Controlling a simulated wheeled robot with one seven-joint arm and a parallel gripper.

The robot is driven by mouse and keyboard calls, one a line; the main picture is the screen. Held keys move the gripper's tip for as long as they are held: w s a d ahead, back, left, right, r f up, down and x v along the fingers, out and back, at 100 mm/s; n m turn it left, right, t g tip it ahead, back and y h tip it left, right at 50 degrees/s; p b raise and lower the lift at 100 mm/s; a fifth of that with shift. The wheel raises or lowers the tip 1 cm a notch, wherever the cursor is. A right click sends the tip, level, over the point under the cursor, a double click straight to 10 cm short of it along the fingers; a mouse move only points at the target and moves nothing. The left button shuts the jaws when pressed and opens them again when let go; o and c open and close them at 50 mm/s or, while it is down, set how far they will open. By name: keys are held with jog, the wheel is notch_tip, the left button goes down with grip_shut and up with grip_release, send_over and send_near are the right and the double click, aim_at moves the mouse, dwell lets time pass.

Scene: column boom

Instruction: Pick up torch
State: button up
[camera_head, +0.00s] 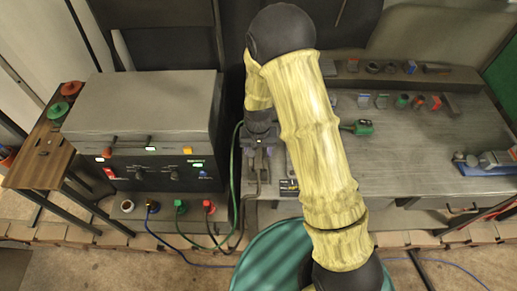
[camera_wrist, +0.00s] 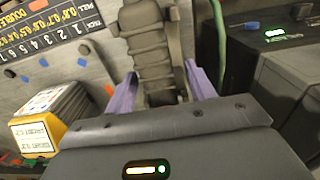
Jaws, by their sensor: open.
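A dark grey, ribbed handle that looks like the torch (camera_wrist: 158,62) shows in the wrist view. It lies between the two purple fingers of my gripper (camera_wrist: 163,92), which stand apart on either side of it. I cannot tell whether they touch it. Its lower end is hidden by my gripper's body. In the head view my gripper (camera_head: 258,153) is at the left end of the workbench, beside the welding machine. The torch is too small and dark there to make out clearly.
The welding machine (camera_head: 150,115) stands close to the left, with a green cable (camera_head: 233,165) beside my gripper. A yellow box (camera_wrist: 45,122) and a number chart (camera_wrist: 70,32) lie left of the handle. The workbench (camera_head: 420,150) has free room at its middle.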

jog(key=shift+f, duration=0.5)
jog(key=c, duration=1.1)
